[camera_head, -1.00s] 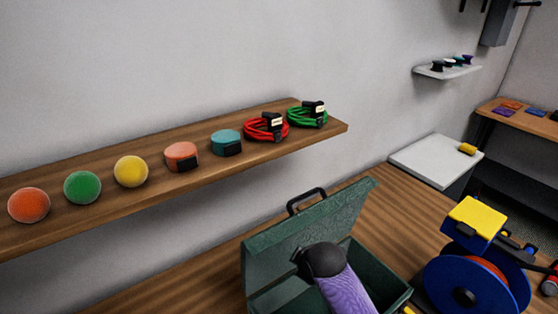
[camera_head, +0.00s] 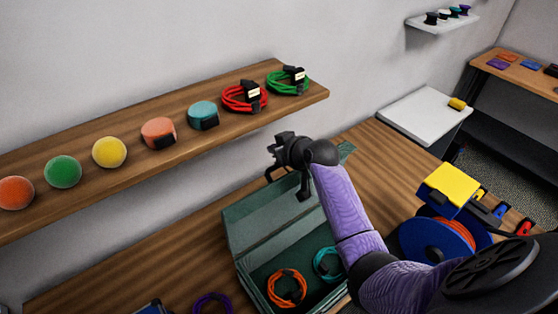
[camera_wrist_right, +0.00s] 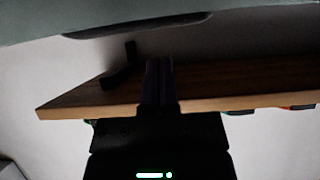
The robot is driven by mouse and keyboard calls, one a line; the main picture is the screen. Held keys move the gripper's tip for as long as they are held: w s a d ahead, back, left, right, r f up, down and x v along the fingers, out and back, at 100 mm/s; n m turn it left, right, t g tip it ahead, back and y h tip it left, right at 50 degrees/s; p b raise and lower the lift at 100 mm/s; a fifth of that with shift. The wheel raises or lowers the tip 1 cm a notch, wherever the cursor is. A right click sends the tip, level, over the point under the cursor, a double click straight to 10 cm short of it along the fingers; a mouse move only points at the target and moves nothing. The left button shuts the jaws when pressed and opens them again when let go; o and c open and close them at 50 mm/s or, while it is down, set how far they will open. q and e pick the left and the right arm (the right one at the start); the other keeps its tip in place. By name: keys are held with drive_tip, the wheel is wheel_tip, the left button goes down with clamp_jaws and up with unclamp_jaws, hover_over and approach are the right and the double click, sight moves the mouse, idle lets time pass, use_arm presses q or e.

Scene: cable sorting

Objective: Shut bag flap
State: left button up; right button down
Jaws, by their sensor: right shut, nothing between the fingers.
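A dark green case (camera_head: 250,272) stands on the wooden bench with its lid (camera_head: 258,226) raised at the back. Inside it lie an orange cable coil (camera_head: 287,287) and a teal cable coil (camera_head: 327,264). My right gripper (camera_head: 290,165) is at the lid's top edge, close to its black handle, and partly covers the lid. I cannot tell whether it touches. In the right wrist view its fingers (camera_wrist_right: 160,82) are together and empty, and a grey-green surface crosses the top. My left gripper is out of view.
A wall shelf (camera_head: 170,160) with balls, tape-like items and cable coils is behind the case. A blue spool (camera_head: 415,242) with a yellow-topped block (camera_head: 452,183) stands at right. A purple cable coil (camera_head: 211,304) lies in front at left.

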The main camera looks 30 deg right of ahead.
sight(284, 194)
drive_tip(key=shift+s+a+f+p, duration=0.1)
drive_tip(key=shift+s+f+p, duration=0.1)
drive_tip(key=shift+f+p, duration=0.3)
drive_tip(key=shift+s+f+p, duration=0.15)
drive_tip(key=shift+f+p, duration=0.05)
drive_tip(key=shift+f, duration=0.45)
drive_tip(key=shift+s+f, duration=0.1)
drive_tip(key=shift+s, duration=0.25)
drive_tip(key=shift+f, duration=0.2)
drive_tip(key=shift+s+f, duration=0.1)
drive_tip(key=shift+s, duration=0.05)
drive_tip(key=shift+s+b, duration=0.2)
drive_tip(key=shift+b, duration=0.1)
